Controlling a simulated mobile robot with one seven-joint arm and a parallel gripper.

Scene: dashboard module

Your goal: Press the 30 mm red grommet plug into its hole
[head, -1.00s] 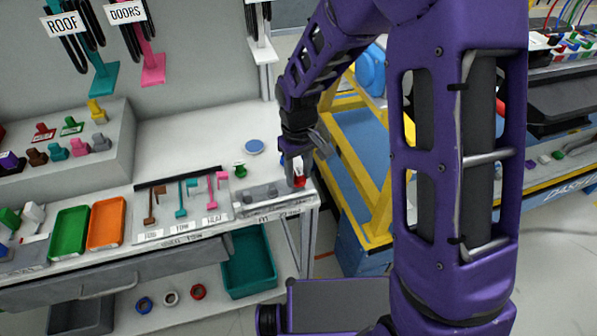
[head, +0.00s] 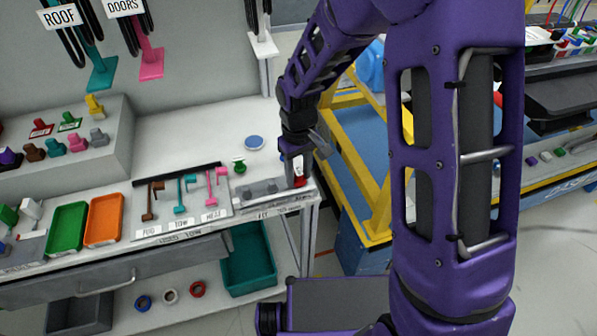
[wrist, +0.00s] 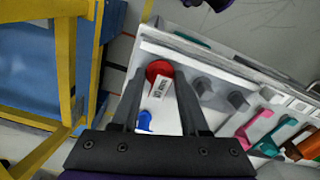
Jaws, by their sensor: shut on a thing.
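The red grommet plug (head: 300,181) is at the right end of a grey strip (head: 250,208) near the table's front right corner. In the wrist view the red plug (wrist: 158,70) is a round red top between the finger ends, with a white printed label beside it. My gripper (head: 297,170) points down and is shut on the red plug. In the wrist view its two dark fingers (wrist: 160,82) stand either side of the plug. The hole under the plug is hidden, and I cannot tell how deep the plug sits.
Grey plugs (wrist: 203,86) stand on the strip beside the red one. A green plug (head: 239,166) and a blue disc (head: 254,142) are behind it. Coloured hooks (head: 182,200) lie to the left. A yellow frame (head: 372,190) stands close by on the right.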

